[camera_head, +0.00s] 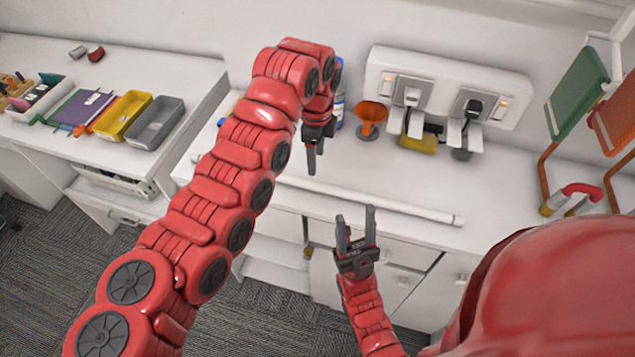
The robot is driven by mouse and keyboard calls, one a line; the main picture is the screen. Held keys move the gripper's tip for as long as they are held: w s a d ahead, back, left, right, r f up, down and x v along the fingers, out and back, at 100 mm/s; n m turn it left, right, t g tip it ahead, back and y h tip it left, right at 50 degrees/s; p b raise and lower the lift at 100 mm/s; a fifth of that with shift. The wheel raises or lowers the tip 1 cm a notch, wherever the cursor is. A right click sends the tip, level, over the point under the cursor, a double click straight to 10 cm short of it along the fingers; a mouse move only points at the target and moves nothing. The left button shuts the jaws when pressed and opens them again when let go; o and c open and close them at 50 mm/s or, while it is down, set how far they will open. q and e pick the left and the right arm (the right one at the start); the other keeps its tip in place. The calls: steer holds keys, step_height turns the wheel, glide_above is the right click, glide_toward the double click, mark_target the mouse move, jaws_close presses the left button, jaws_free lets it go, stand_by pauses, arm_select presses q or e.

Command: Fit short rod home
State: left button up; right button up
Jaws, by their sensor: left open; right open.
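My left gripper (314,160) hangs over the white counter, fingers pointing down and nothing seen between them. It is behind the white rod in the picture. My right gripper (356,216) is open and empty, its two fingers pointing up, in front of the counter's front edge. A white rod (410,209) lies along the front of the counter, its right end showing; my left arm covers part of its left side. I cannot tell whether this is the short rod. No other rod or matching socket shows clearly.
A white wall panel (440,66) carries two plugged sockets. An orange funnel (370,117) and a yellow block (418,144) stand below it. The left counter holds a yellow tray (122,116) and a grey tray (155,123).

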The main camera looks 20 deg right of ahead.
arm_select(q)
steer(key=p, duration=0.2)
glide_above(318, 185)
step_height(318, 185, down, 4)
steer(key=shift+a+f, duration=0.15)
steer(key=shift+w+f, duration=0.15)
steer(key=shift+f, duration=0.3)
steer(key=f+p, duration=0.3)
steer(key=f, duration=0.1)
steer(key=shift+s+f, duration=0.15)
steer(key=shift+s, duration=0.05)
steer(key=shift+w+d+f, duration=0.1)
steer(key=shift+d+f, duration=0.1)
steer(key=shift+f, duration=0.1)
jaws_close()
